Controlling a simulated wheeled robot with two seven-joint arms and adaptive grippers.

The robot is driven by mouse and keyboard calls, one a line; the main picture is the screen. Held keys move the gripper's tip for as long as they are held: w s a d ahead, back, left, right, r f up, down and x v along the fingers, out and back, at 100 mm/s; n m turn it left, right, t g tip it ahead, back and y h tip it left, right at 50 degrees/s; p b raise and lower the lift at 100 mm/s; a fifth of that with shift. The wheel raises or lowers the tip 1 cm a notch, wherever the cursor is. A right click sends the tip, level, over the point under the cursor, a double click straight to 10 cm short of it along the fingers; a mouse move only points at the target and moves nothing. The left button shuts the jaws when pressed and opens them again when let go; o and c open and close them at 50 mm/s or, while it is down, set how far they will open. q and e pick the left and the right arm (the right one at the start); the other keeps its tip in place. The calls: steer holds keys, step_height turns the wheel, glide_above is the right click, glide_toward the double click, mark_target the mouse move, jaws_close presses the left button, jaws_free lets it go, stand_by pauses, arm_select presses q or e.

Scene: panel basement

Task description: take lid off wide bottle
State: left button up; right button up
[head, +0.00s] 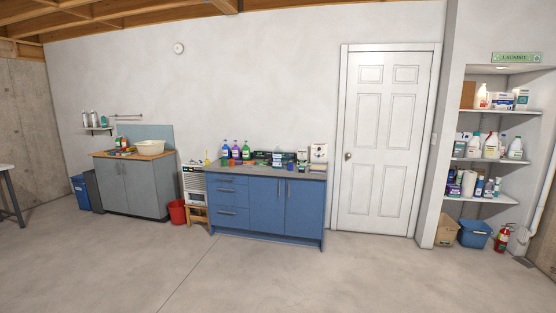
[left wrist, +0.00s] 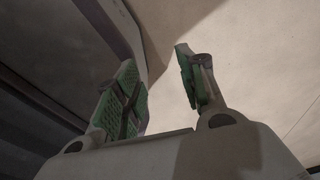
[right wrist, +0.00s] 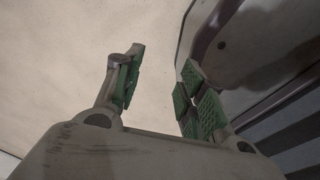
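I cannot single out the wide bottle or its lid at this distance. In the head view, several coloured bottles (head: 235,150) stand at the left end of the blue cabinet's counter, against the wall. More white bottles (head: 491,147) stand on the wall shelves at the right. My left gripper (left wrist: 162,95) is open and empty in the left wrist view, with its green pads apart. My right gripper (right wrist: 158,92) is open and empty in the right wrist view, over pale floor. Neither gripper shows in the head view, and both are far from the bottles.
The blue cabinet (head: 265,207) stands against the back wall, left of a shut white door (head: 378,140). A grey cabinet (head: 134,184) with a basin (head: 151,148), a red bucket (head: 177,212) and a wooden stool (head: 197,214) are left of it. The concrete floor ahead is clear.

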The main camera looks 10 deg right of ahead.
arm_select(q)
steer(key=shift+w, duration=0.95)
steer(key=shift+w+t, duration=0.15)
steer(key=shift+t, duration=0.15)
steer(key=shift+c, duration=0.5)
steer(key=shift+d, duration=0.1)
